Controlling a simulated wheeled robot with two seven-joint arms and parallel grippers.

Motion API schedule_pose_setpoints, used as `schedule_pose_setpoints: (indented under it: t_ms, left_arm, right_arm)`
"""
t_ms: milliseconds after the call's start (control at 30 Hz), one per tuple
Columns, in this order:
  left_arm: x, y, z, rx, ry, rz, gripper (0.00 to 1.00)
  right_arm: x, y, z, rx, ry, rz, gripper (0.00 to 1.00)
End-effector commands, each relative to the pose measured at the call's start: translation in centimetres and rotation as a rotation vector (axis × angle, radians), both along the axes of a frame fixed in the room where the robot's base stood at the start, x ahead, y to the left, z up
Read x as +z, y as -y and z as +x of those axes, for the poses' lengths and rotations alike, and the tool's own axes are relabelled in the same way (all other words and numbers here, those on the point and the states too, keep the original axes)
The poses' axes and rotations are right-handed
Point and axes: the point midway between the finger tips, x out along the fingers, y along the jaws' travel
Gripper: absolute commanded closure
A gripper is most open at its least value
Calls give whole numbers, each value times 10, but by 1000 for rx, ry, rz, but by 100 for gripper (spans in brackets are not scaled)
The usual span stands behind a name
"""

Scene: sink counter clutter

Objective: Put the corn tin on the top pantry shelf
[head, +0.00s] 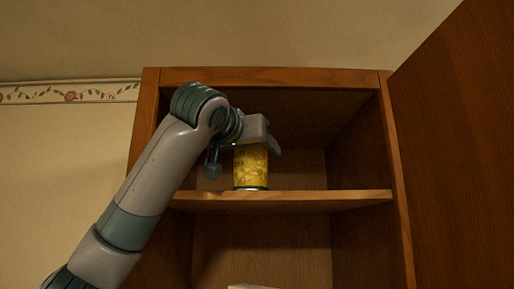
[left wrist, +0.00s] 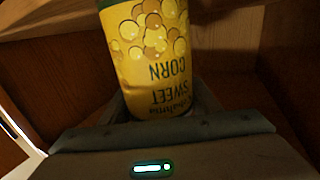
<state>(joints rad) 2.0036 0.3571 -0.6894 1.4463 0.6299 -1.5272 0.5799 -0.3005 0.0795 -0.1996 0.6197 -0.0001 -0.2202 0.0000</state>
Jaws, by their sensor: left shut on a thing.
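The corn tin (head: 251,168) is yellow with a green rim and stands upright at the front of the top pantry shelf (head: 300,198). Its base appears to be at the shelf board; I cannot tell if it rests on it. My left gripper (head: 244,150) reaches in from the left and is shut on the upper part of the tin. In the left wrist view the tin (left wrist: 150,60) shows its "Sweet Corn" label upside down between the fingers. My right gripper is not in view.
The wooden pantry cabinet (head: 270,75) is open, with its door (head: 455,150) swung out on the right. The top shelf is clear to the right of the tin. A pale object (head: 250,286) shows at the bottom of the lower compartment.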

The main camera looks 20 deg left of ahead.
Motion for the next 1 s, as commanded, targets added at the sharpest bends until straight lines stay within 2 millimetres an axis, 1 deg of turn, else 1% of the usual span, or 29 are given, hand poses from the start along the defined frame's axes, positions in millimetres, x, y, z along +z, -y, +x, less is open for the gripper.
schedule_pose_setpoints:
  t_ms: [200,367,400,433,467,767,933,1000]
  left_arm:
    - [1,0,-1,0,3,0,81]
    - [-3,0,-1,0,2,0,81]
    - [-3,0,0,0,0,0,37]
    - [-3,0,0,0,0,0,29]
    - [-3,0,0,0,0,0,25]
    - [-2,0,0,0,0,0,25]
    - [2,0,0,0,1,0,25]
    - [-2,0,-5,0,1,0,25]
  right_arm:
    - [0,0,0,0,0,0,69]
    - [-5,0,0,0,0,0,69]
    - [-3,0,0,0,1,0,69]
    - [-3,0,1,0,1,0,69]
    - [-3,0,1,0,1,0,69]
    - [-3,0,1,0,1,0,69]
    - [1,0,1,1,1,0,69]
    - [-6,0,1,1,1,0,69]
